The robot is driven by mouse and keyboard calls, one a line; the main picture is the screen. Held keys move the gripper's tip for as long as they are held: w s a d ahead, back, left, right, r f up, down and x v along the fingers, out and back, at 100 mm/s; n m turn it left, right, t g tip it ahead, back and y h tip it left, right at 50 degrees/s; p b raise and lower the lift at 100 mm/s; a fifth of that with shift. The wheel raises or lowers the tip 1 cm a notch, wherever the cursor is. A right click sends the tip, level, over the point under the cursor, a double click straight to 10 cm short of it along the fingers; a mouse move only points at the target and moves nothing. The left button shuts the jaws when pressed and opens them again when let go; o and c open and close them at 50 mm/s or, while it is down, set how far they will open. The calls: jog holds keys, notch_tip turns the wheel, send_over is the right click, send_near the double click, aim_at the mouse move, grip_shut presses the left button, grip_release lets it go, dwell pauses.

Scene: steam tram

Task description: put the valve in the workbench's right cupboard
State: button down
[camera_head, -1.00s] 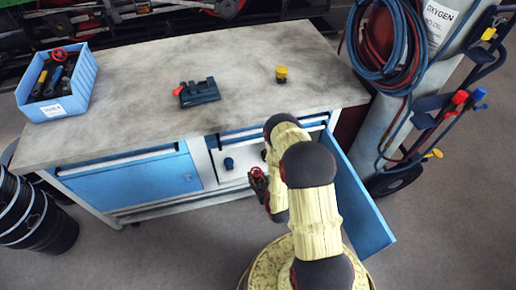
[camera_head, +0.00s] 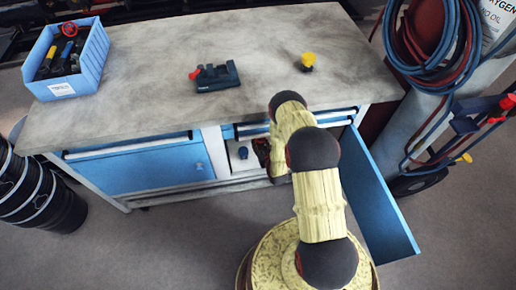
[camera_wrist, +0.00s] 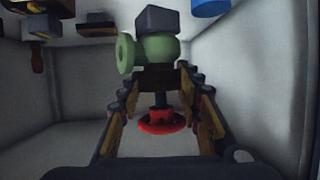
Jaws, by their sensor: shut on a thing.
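The valve (camera_wrist: 152,50) has a green body, a grey block on one end and a red handwheel (camera_wrist: 160,122). My gripper (camera_wrist: 158,84) is shut on it, its fingers on both sides of the stem. In the head view my gripper (camera_head: 262,150) reaches into the opening of the workbench's right cupboard (camera_head: 232,158). The cupboard's blue door (camera_head: 375,200) stands wide open. The valve cannot be made out in the head view. In the wrist view pale cupboard walls (camera_wrist: 245,80) surround the gripper, and the picture looks upside down.
Several dark and yellow things (camera_wrist: 60,15) lie at the wrist view's top left. On the workbench (camera_head: 150,100) are a blue bin (camera_head: 90,65), a vise (camera_head: 217,78) and a yellow-topped item (camera_head: 307,62).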

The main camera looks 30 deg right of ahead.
jog(key=w+f+b, duration=0.1)
jog(key=f, duration=0.1)
jog(key=w+f+b, duration=0.1)
jog(key=f, duration=0.2)
jog(key=w+f+b, duration=0.1)
jog(key=w+f, duration=0.1)
jog(key=f, duration=0.1)
jog(key=shift+d+f+b, duration=0.2)
jog(key=shift+d+b, duration=0.1)
jog(key=shift+b, duration=0.05)
jog(key=shift+r, duration=0.1)
jog(key=c, duration=1.2)
grip_release()
jog(key=shift+f, duration=0.2)
jog(key=shift+c, duration=0.2)
